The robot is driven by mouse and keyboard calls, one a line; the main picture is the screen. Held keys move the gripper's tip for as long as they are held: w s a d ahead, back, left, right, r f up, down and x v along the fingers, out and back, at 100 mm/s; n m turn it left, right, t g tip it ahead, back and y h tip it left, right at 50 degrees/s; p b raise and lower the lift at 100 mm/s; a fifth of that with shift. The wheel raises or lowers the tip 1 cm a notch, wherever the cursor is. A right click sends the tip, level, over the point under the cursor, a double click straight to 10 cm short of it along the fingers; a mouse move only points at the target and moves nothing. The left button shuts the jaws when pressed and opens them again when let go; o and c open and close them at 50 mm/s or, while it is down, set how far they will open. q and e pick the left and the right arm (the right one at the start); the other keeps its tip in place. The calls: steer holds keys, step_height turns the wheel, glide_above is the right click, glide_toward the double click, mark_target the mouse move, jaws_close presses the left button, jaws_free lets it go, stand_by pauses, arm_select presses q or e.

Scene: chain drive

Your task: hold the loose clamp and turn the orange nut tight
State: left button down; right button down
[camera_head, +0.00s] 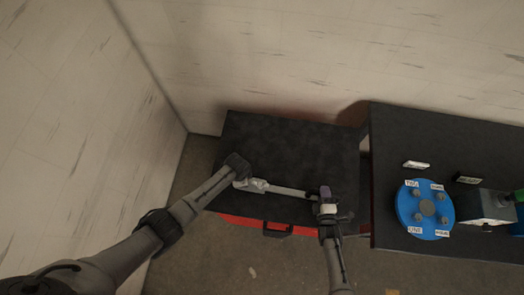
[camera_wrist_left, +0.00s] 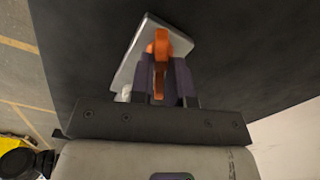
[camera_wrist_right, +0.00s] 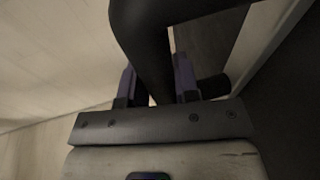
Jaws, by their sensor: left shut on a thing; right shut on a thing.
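The clamp (camera_head: 290,191) lies across the dark left tabletop in the head view, its pale bar running between my two grippers. In the left wrist view, my left gripper (camera_wrist_left: 162,80) is shut on the orange nut (camera_wrist_left: 161,50), with a flat silver part of the clamp (camera_wrist_left: 133,58) just behind it. My right gripper (camera_head: 327,204) is shut at the right end of the clamp. In the right wrist view, a thick dark curved part (camera_wrist_right: 146,40) passes between its fingers. The nut is hidden in the head view.
The dark left tabletop (camera_head: 290,145) has free room behind the clamp and a red front (camera_head: 240,221) with a dark handle. A second dark table (camera_head: 390,150) at the right bears a blue disc (camera_head: 408,206) with white labels and a grey block (camera_head: 482,205). Walls stand left and behind.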

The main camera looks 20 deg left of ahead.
arm_select(q)
steer(key=m, duration=0.5)
steer(key=shift+m, duration=0.3)
stand_by(0.4)
steer(key=c, duration=1.1)
jaws_free()
step_height(320, 180, up, 12)
